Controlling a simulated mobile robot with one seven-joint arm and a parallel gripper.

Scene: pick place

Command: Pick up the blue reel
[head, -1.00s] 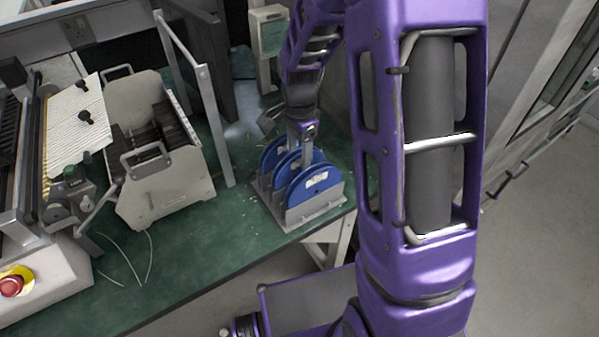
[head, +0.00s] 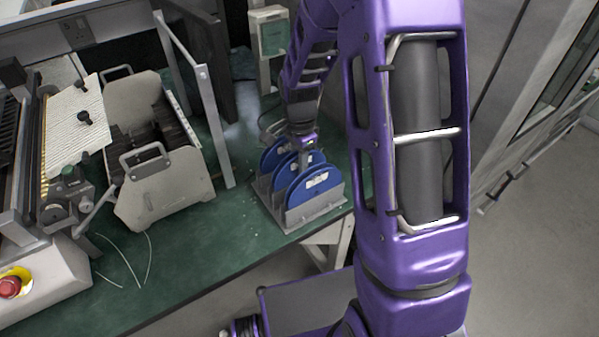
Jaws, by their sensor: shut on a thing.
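Three blue reels stand upright side by side in a grey slotted rack on the green bench in the head view: a front reel (head: 318,189) with a white label, a middle reel (head: 284,171) and a back reel (head: 270,158). My gripper (head: 303,160) points down at the top of the reels, shut on a blue reel. The fingertips are small and partly hidden, so I cannot tell surely which reel is held. The reels still sit in the rack (head: 317,217).
A beige machine with handles (head: 165,190) stands left of the rack, next to a metal frame post (head: 212,125). A red emergency button (head: 11,287) is at the lower left. The bench's front is mostly clear, with thin white wires.

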